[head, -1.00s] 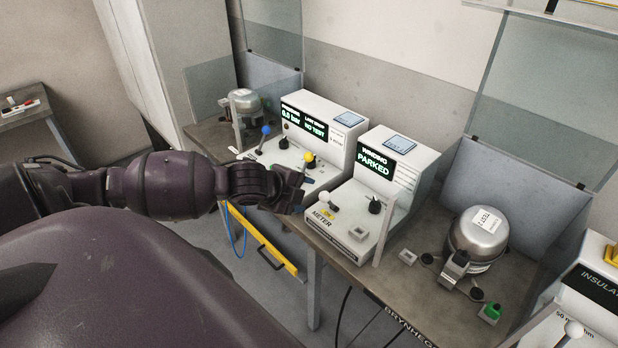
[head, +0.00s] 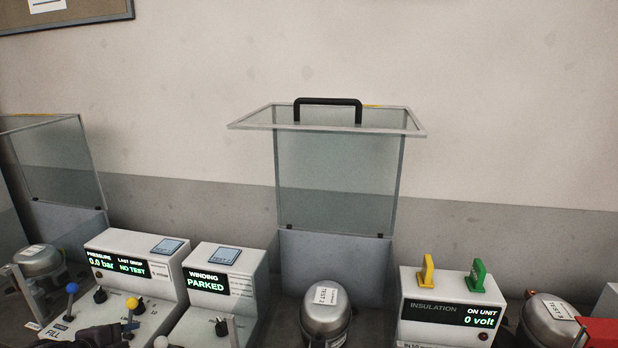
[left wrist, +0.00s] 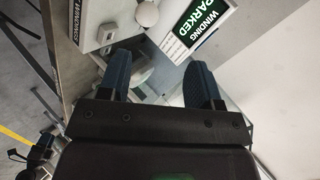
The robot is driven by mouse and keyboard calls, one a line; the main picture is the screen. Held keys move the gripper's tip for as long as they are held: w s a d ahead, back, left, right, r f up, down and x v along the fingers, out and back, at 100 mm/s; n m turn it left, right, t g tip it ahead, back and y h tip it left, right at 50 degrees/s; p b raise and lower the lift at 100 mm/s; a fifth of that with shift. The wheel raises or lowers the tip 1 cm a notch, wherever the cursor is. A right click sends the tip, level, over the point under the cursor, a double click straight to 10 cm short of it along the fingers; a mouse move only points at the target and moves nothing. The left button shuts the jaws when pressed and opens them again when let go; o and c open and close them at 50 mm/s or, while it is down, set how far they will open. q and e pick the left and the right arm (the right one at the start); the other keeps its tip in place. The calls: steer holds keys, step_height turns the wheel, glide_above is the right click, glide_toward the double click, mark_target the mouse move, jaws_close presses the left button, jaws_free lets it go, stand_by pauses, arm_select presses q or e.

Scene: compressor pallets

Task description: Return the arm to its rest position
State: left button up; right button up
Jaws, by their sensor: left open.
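My left gripper (left wrist: 160,82) shows in the left wrist view with its two dark blue fingers apart and nothing between them. It is close to the white winding unit, whose display (left wrist: 200,22) reads PARKED. A white ball-topped lever (left wrist: 147,14) is just beyond the fingers. In the head view, only a dark part of my left arm shows at the bottom left edge, in front of the pressure unit (head: 110,258) and near the winding unit (head: 225,262).
A silver compressor (head: 326,318) stands below a clear guard (head: 338,180) with a black handle. The insulation unit (head: 450,278) reads 0 volt and carries yellow and green plugs. More compressors stand at left (head: 38,260) and right (head: 550,320).

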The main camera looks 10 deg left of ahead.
arm_select(q)
steer(key=s+d+f+n+y, duration=0.1)
steer(key=s+d+f+n, duration=0.5)
steer(key=f, duration=0.3)
steer(key=s+d+f+n+t+y, duration=0.1)
steer(key=s+d+f+n, duration=0.4)
steer(key=s+f+n, duration=0.3)
steer(key=shift+s+d+f, duration=0.25)
steer(key=shift+d+f, duration=0.15)
steer(key=shift+f, duration=0.25)
stand_by(0.8)
